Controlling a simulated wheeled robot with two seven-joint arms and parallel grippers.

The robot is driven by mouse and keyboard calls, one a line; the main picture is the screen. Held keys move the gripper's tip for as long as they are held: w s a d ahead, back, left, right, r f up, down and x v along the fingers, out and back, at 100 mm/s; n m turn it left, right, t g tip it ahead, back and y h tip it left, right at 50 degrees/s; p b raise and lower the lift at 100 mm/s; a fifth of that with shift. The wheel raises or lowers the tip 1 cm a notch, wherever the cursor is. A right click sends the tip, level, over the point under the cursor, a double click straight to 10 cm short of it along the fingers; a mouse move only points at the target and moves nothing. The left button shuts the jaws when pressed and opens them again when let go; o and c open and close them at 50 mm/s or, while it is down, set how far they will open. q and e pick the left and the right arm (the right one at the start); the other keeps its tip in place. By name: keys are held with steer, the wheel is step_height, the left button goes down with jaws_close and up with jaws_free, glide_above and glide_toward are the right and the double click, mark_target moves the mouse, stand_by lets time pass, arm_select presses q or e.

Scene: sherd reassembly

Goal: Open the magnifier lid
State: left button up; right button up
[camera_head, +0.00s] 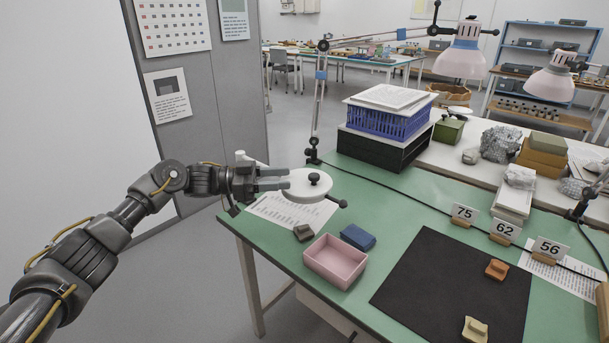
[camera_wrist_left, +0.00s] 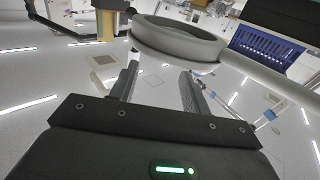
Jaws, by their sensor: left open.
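The magnifier's round white lid (camera_head: 300,191) lies flat over its head, with a dark knob (camera_head: 314,178) on top and a short dark handle at the lower right. In the left wrist view the magnifier's thick grey ring (camera_wrist_left: 150,42) fills the top middle, just beyond the fingers. My left gripper (camera_head: 286,179) is open at the left edge of the magnifier, its fingers pointing right toward it. In the left wrist view nothing sits between the fingers (camera_wrist_left: 162,80). I cannot tell whether a fingertip touches the rim. My right gripper is out of view.
Below the magnifier are a printed sheet (camera_head: 270,212), a grey sherd (camera_head: 303,232), a pink tray (camera_head: 327,268) and a blue block (camera_head: 358,237). A dark mat (camera_head: 435,295) with sherds lies right. A lamp arm rises behind the magnifier.

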mark_target(304, 185)
arm_select(q)
steer(key=d, duration=0.4)
steer(key=shift+w+d+r, duration=0.15)
steer(key=shift+w+d, duration=0.4)
steer(key=shift+d, duration=0.65)
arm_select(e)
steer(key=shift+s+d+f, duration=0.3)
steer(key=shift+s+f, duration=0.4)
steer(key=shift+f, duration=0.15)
arm_select(q)
jaws_close()
